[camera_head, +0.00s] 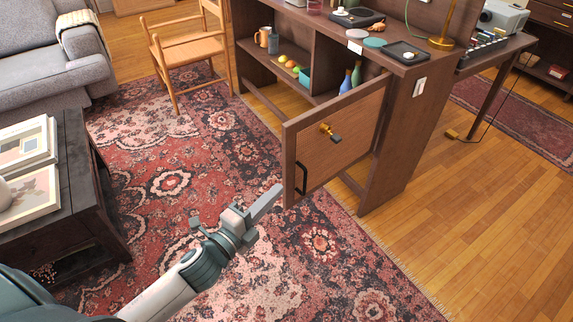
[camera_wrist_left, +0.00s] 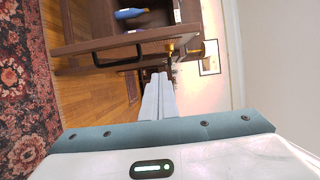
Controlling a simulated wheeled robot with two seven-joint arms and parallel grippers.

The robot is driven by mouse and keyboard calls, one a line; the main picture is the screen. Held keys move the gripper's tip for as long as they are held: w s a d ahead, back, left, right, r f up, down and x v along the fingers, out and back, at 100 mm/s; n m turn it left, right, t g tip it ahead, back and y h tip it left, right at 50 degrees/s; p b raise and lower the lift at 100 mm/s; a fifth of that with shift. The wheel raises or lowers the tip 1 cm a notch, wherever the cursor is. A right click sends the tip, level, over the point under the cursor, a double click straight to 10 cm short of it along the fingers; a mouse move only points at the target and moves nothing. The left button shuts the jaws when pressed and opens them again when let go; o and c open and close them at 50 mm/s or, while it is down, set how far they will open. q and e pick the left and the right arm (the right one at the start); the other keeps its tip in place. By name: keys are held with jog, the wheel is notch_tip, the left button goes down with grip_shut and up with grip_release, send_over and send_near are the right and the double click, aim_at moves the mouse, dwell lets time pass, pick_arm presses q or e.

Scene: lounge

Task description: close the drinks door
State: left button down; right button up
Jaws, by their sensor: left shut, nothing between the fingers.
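The drinks door (camera_head: 345,120) is a brown panel with a darker frame, standing open and swung out from the cabinet (camera_head: 395,150). A black bar handle (camera_head: 302,180) sits near its free left edge, and a brass key-like fitting (camera_head: 327,131) with a dark tag is on its face. In the left wrist view the black handle (camera_wrist_left: 112,60) and a brass piece (camera_wrist_left: 169,48) show beyond the fingers. My left gripper (camera_head: 278,190) is shut and empty, just left of the door's lower free edge; its fingers also show in the wrist view (camera_wrist_left: 158,82). Contact cannot be told.
Blue and green bottles (camera_head: 345,82) stand inside the cabinet behind the door. A wooden chair (camera_head: 185,50) stands at the back left, and a dark low table (camera_head: 80,215) with books is at the left. The patterned rug (camera_head: 230,270) before the door is clear.

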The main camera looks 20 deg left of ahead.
aim_at(286, 162)
pick_arm(q)
jog(key=shift+w, duration=0.1)
jog(key=shift+w+a, duration=0.15)
jog(key=shift+w, duration=2.7)
jog(key=shift+w+a, duration=0.1)
jog(key=shift+w, duration=2.75)
jog(key=shift+a, duration=0.1)
